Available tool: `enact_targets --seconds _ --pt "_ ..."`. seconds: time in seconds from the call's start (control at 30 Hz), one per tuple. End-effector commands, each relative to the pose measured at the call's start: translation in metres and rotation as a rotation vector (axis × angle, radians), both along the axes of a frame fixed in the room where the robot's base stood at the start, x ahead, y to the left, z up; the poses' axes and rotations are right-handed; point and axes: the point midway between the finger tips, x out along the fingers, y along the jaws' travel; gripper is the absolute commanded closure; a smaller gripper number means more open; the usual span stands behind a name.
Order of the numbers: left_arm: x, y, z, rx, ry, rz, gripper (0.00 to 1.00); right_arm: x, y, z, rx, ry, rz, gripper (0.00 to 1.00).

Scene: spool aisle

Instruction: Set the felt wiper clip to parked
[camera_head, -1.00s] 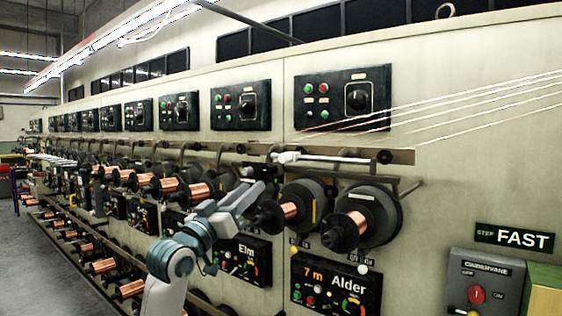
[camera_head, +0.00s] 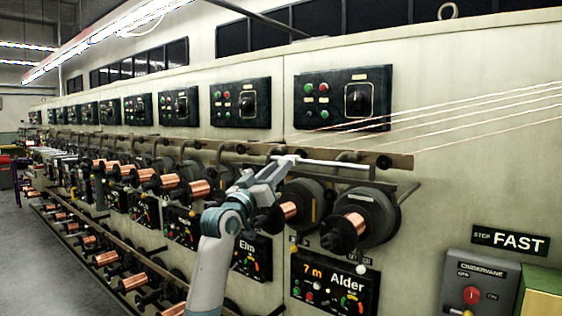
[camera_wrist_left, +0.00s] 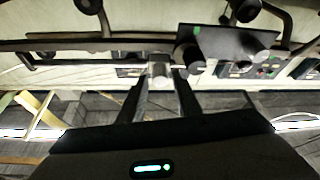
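The felt wiper clip looks like a small pale block on the light horizontal rod (camera_head: 335,163) above the Alder spools. In the head view my gripper largely hides it. In the left wrist view a pale piece (camera_wrist_left: 160,73) lies between the two dark fingers, and I take it for the clip. My left gripper (camera_head: 290,162) is at the left end of the rod; its fingers (camera_wrist_left: 163,85) stand apart on either side of the pale piece. I see no clear grip on it. My right gripper is not in view.
Copper spools on dark flanges (camera_head: 345,230) stick out below the rod, close to my left arm. The Alder panel (camera_head: 335,283) is under them. Several wires run to the right above the rail (camera_head: 400,160). A grey box with a red knob (camera_head: 472,294) is at the lower right.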

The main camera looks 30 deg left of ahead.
Motion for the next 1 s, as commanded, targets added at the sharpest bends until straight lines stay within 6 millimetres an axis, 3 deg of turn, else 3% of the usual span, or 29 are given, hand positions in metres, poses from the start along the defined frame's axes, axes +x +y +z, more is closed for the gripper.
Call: enact_targets --seconds 0.2,0.57,0.7,1.0 --pt "0.016 0.000 0.008 0.000 0.000 -0.001 0.69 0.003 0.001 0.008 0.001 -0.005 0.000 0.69" --pt "0.019 0.000 0.008 0.000 -0.001 0.000 0.69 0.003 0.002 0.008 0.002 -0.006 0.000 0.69" --pt "0.019 0.000 0.008 0.000 0.000 0.000 1.00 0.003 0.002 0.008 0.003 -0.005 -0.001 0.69" --pt "0.018 -0.007 0.008 0.000 0.000 -0.001 1.00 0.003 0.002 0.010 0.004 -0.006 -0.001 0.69"
